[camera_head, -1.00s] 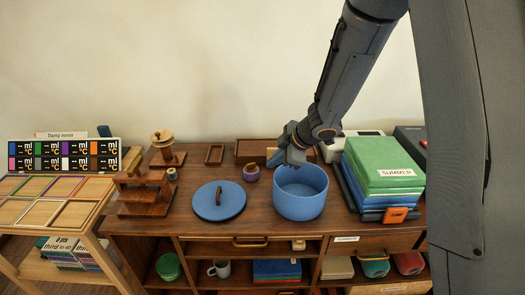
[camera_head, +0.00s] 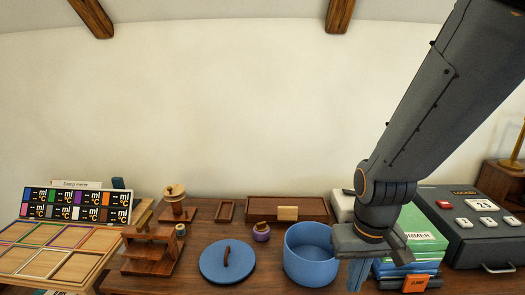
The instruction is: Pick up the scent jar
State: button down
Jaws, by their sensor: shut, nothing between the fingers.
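A small round purple jar (camera_head: 262,232) with a brown top stands on the wooden desk, between the blue lid and the blue pot; it looks like the scent jar. A smaller jar-like piece (camera_head: 181,230) sits at the wooden stand on the left. My gripper (camera_head: 357,275) points down at the right of the blue pot, in front of the stacked books, well to the right of the purple jar. Its blue fingers look shut, with nothing seen between them. My wrist hides part of the books.
An open blue pot (camera_head: 309,270) stands right of the jar and a blue lid (camera_head: 228,264) lies to its left. A wooden box (camera_head: 260,208) is behind. Green and blue books (camera_head: 424,235) and a grey locked case (camera_head: 475,225) fill the right.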

aim_at(260, 237)
jog(key=k, duration=0.5)
jog(key=u, duration=1.75)
jog(key=i, duration=0.95)
jog(key=z, duration=1.85)
jog(key=i, duration=0.5)
jog(key=u, duration=0.05)
